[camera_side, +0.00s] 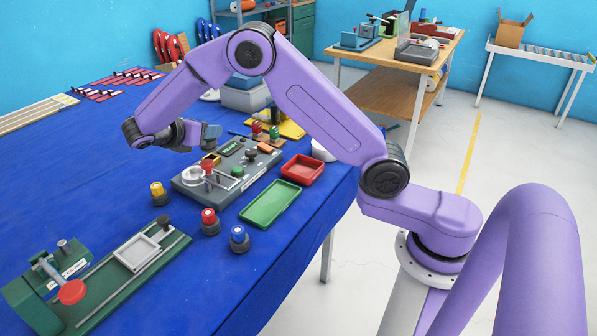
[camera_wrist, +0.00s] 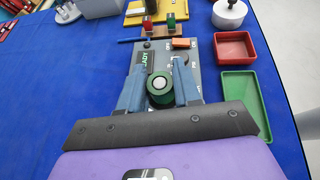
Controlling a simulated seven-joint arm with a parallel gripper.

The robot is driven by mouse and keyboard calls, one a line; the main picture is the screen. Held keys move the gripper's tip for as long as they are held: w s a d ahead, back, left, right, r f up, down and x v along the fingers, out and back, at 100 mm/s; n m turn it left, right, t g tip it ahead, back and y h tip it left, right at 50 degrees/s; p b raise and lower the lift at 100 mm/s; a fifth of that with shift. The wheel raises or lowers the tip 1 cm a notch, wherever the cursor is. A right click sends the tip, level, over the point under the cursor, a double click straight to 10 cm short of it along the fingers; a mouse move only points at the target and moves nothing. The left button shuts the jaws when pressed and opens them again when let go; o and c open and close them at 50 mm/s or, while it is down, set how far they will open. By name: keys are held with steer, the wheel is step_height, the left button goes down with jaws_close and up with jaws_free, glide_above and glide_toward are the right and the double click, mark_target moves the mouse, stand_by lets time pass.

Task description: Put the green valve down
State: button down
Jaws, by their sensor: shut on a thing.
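In the wrist view, the green valve (camera_wrist: 160,92), a round dark green piece with a pale centre, sits between the two blue fingers of my gripper (camera_wrist: 159,85), which is shut on it. Behind it in that view is the grey test board (camera_wrist: 196,58) with a lit display. In the side view, my gripper (camera_side: 211,134) is over the far left part of the grey board (camera_side: 190,188); the valve cannot be made out there. How far the valve is above the board cannot be told.
A yellow valve (camera_side: 157,190), a red valve (camera_side: 209,217) and a blue valve (camera_side: 239,236) stand on the blue cloth. A red tray (camera_side: 302,170) and a green tray (camera_side: 268,204) lie right of the board. A green fixture (camera_side: 130,262) is at front left.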

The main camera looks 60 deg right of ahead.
steer(key=s+d+m+g, duration=0.1)
steer(key=s+d, duration=0.3)
steer(key=s, duration=0.6)
steer(key=s+d+m+g, duration=0.2)
steer(key=s+d, duration=0.3)
steer(key=s, duration=0.4)
steer(key=s+d+m+g, duration=0.1)
steer(key=s+d, duration=0.3)
steer(key=s, duration=0.6)
steer(key=w+d+f, duration=0.1)
steer(key=w+f, duration=0.2)
steer(key=w, duration=0.1)
steer(key=w+d+f, duration=0.2)
steer(key=w, duration=0.2)
steer(key=w+d+f, duration=0.2)
steer(key=w+f, duration=0.1)
steer(key=w, duration=0.1)
steer(key=shift+w+f, duration=0.3)
steer(key=shift+w, duration=0.05)
steer(key=shift+w+d+f, duration=0.15)
steer(key=shift+w+f, duration=0.05)
steer(key=shift+f, duration=0.1)
steer(key=shift+w+f, duration=0.15)
steer(key=shift+f, duration=1.5)
steer(key=shift+f, duration=0.15)
steer(key=c, duration=0.8)
jaws_free()
